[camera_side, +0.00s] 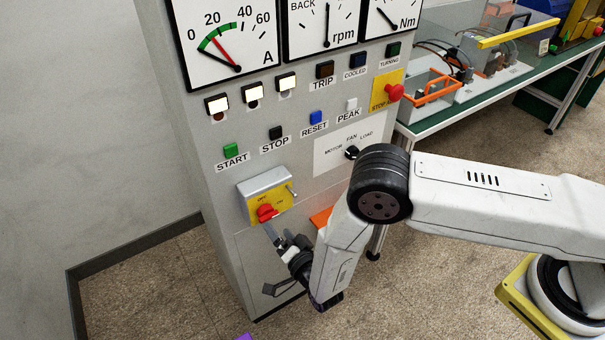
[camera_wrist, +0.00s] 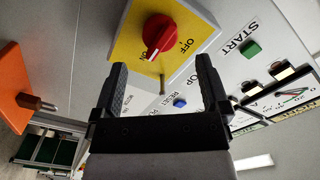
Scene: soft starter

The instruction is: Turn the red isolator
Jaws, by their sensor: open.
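The red isolator (camera_side: 266,212) is a rotary knob on a yellow plate (camera_wrist: 201,37), on a grey box low on the panel front. In the wrist view the red isolator (camera_wrist: 162,36) shows large at top centre, its light-marked end at the ON lettering, with OFF to the right. My gripper (camera_wrist: 162,66) is open, its two dark fingers spread with nothing between them and the knob ahead of the tips. In the side view my gripper (camera_side: 274,236) is just below the knob; whether it touches cannot be told.
The panel has START (camera_side: 231,150), STOP, RESET and PEAK buttons, a selector (camera_side: 351,153), a red stop button (camera_side: 393,92) and meters (camera_side: 224,42) above. A small metal rod (camera_side: 292,189) projects beside the isolator. An orange part (camera_wrist: 20,86) juts out nearby. A green bench (camera_side: 470,110) stands right.

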